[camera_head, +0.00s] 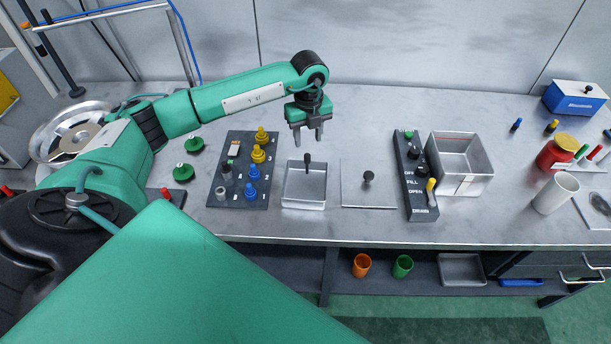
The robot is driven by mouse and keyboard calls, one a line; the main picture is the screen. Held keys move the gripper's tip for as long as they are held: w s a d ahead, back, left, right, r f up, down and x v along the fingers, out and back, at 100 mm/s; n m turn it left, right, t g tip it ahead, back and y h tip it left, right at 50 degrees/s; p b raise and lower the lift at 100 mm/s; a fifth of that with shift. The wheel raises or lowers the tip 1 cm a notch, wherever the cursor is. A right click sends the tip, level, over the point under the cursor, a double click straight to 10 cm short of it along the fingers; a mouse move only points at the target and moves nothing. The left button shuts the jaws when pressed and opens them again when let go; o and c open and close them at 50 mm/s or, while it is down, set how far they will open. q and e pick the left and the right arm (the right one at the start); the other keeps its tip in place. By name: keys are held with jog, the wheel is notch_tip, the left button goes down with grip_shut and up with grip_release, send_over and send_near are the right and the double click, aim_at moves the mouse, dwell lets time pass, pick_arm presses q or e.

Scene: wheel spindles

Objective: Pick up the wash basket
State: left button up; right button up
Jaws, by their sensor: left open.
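The wash basket looks to be the shallow, light metal open box (304,202) on the workbench, just left of the middle of the view. A dark upright handle with a rounded top (307,160) rises at its back part. My left gripper (310,138) is open and empty, fingers pointing down. In the picture it is just above and behind the handle, apart from it; the exact height is hard to tell. My right gripper is not in view.
A flat plate with a black knob (352,198) lies right of the basket. A dark switch panel (421,211) and a deeper metal tank (462,188) stand further right. A dark board (227,192) with yellow and blue pegs is close on the left. The bench behind is clear.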

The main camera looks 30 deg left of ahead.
aim_at(308, 155)
pick_arm(q)
notch_tip(308, 155, down, 3)
jog(key=shift+p, duration=0.3)
jog(key=shift+s+f+p, duration=0.1)
jog(key=shift+f+p, duration=0.4)
notch_tip(308, 155, down, 3)
jog(key=shift+f+p, duration=0.15)
jog(key=shift+p, duration=0.75)
jog(key=shift+f, duration=0.55)
grip_shut()
